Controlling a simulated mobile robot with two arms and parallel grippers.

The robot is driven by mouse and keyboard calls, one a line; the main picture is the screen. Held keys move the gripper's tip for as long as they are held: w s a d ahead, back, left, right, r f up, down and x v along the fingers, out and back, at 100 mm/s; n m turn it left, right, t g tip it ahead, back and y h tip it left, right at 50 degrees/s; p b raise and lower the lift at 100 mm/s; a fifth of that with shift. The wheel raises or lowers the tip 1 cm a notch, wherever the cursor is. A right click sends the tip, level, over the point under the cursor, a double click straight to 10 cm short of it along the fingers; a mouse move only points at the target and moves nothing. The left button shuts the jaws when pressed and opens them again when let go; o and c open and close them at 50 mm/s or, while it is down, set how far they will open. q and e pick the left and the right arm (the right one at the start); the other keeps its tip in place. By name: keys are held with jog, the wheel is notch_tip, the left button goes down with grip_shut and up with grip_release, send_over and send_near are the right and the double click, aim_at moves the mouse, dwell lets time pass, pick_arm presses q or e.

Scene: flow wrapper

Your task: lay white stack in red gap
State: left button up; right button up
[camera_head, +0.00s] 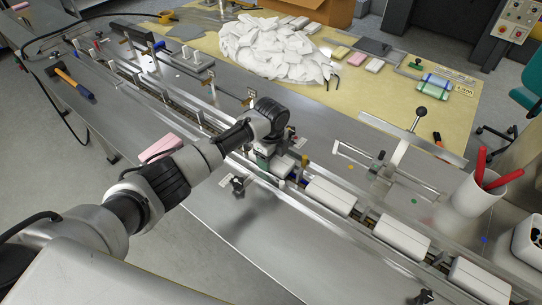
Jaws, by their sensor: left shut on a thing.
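My left gripper (272,150) reaches in over the conveyor channel, pointing down. It is shut on a white stack (281,166), which shows partly beside and below the fingers. I cannot tell whether this stack touches the channel floor. More white stacks lie in a row in the channel toward the lower right: one close by (329,196), one further along (402,238) and one near the frame's bottom right (477,281). I cannot make out a red gap; the arm and gripper hide part of the channel. My right gripper is out of view.
A pink stack (160,147) lies on the steel table left of the channel. A lever handle (421,112) stands behind the channel. A white cup with red-handled tools (477,193) stands at right. A heap of white packets (270,50) lies on the beige mat (385,107).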

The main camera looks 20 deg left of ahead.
pick_arm(q)
jog(key=shift+s+f, duration=0.1)
jog(key=shift+f, duration=0.1)
jog(key=o, duration=1)
jog(key=shift+d+f, duration=0.1)
jog(key=shift+f, duration=0.15)
jog(key=shift+c, duration=0.2)
jog(key=shift+r, duration=0.1)
jog(key=shift+r, duration=0.1)
